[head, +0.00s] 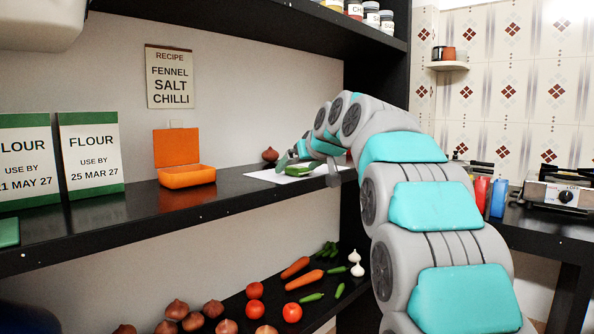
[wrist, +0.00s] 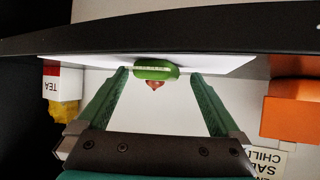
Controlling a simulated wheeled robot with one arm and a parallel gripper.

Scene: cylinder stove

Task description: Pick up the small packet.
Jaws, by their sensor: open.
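The small green packet (head: 299,170) lies on a white sheet (head: 262,176) on the black shelf. In the wrist view the packet (wrist: 156,69) has a pale stripe along it and appears between the two fingertips. My gripper (head: 306,167) is open at the packet, partly hidden by its own wrist in the head view. In the wrist view my gripper (wrist: 160,74) has green fingers, one on each side of the packet with gaps showing. I cannot tell exactly how far the packet reaches between the fingers.
An onion (head: 270,155) sits behind the packet. An open orange box (head: 187,176) and flour packs (head: 91,155) stand to the left. A tea box (wrist: 50,84) and a yellow item (wrist: 64,109) show in the wrist view. A black upper shelf (head: 250,22) hangs above.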

